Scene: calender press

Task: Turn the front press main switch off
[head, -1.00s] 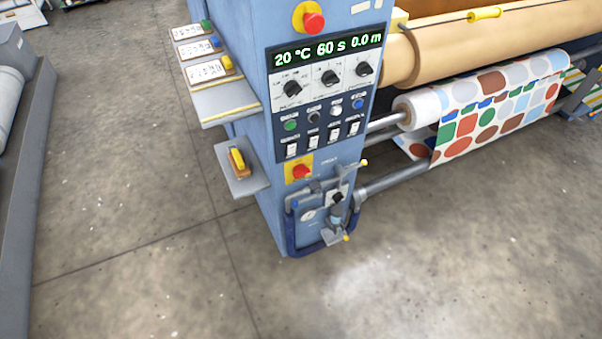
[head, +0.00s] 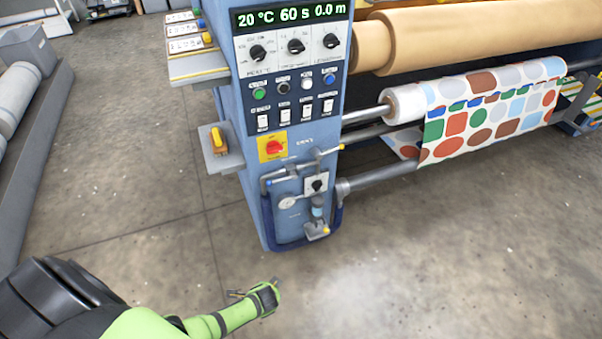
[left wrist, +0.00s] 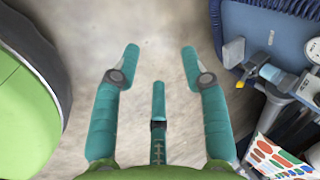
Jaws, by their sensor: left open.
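The main switch (head: 273,147) is a red rotary knob on a yellow square plate, low on the front of the blue press (head: 228,110) in the head view. Its handle position is too small to tell. My left gripper (head: 258,291) is low over the floor in front of the press, below the switch and apart from it. In the left wrist view the left gripper (left wrist: 159,62) has its fingers spread, with only floor between them. The switch does not show in the wrist view. My right gripper is out of view.
Above the switch are white rockers, coloured buttons, three dials (head: 296,46) and a display. Below it are pipes and a small valve (head: 317,184). A grey side shelf (head: 224,163) holds a yellow-handled item. A patterned fabric roll (head: 485,115) extends right. The floor in front is clear.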

